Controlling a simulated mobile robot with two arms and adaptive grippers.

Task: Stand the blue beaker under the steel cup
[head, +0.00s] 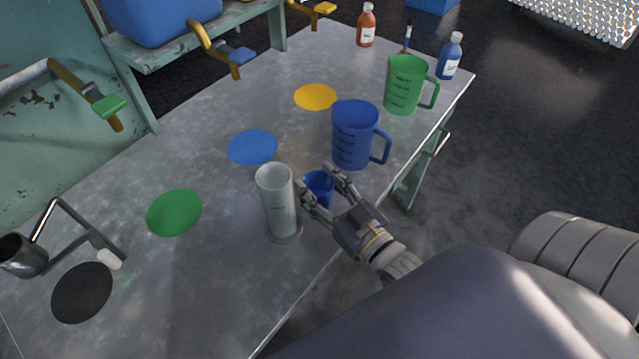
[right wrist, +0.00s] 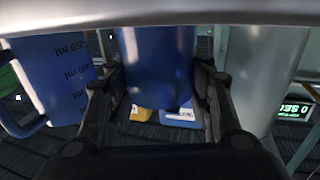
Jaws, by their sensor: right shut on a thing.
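The blue beaker (head: 318,182) is a small blue cup between the tall clear cylinder and the large blue jug. My right gripper (head: 322,188) is shut on it near the table's front edge. The right wrist view shows the beaker (right wrist: 160,60) between the two dark fingers (right wrist: 165,105). Whether its base touches the table is hidden. The steel cup (head: 22,257) is at the far left, tilted on a bent metal stand (head: 75,228), beside a black disc (head: 82,293). My left gripper is not in view.
The clear cylinder (head: 278,203) stands close on the beaker's left; the blue jug (head: 354,138) is close behind it. A green jug (head: 404,85) and bottles (head: 450,57) stand farther back. Flat green (head: 174,212), blue (head: 252,147) and yellow (head: 315,96) discs lie on the table.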

